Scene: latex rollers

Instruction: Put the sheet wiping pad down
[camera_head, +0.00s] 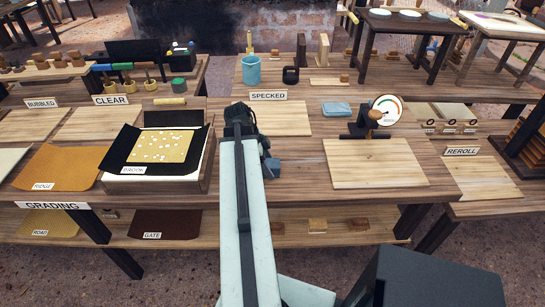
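My arm reaches up from the bottom over the middle of the bench. My dark gripper (241,118) is at its far end, above the bench just left of the SPECKED sign. It is seen from behind, so its fingers and anything between them are hidden. A small blue-grey piece (269,166) shows beside the arm; I cannot tell whether it is part of me or a held thing. A light blue, flat pad (336,109) lies on the bench to the right, apart from my gripper. I cannot tell whether it is the sheet wiping pad.
A dial gauge (386,110) on a dark stand is right of the blue pad. A blue bucket (251,72) stands behind my gripper. A framed black tray with a speckled sheet (159,147) is left. Bare boards lie under SPECKED (290,122) and at front right (375,165).

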